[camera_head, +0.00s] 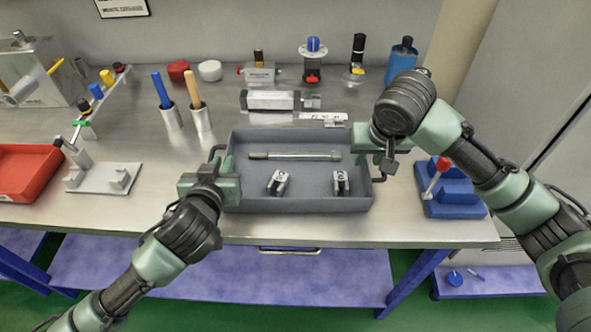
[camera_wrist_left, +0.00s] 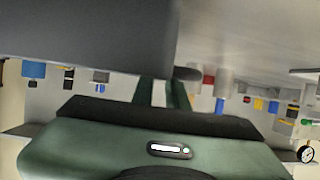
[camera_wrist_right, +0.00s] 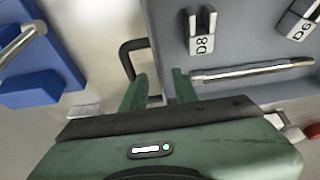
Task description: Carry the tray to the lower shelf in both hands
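The grey tray (camera_head: 300,203) rests on the metal bench, with a dark handle at each end. A long rod (camera_head: 295,156) and two small metal fittings (camera_head: 278,183) lie in it. My left gripper (camera_head: 229,180) is at the tray's left end, by the left handle (camera_head: 216,153). In the left wrist view its fingers (camera_wrist_left: 162,93) stand a little apart, but the tray hides their tips. My right gripper (camera_wrist_right: 157,88) is open at the right handle (camera_wrist_right: 126,62). Its fingers lie either side of the handle's near end; I cannot tell contact.
A blue lower shelf (camera_head: 220,280) lies under the bench and looks clear. A blue holder (camera_head: 452,196) stands right of the tray, a red bin (camera_head: 22,172) far left. A valve block (camera_head: 270,100) and two upright-handled tools in metal cups (camera_head: 201,118) stand behind the tray.

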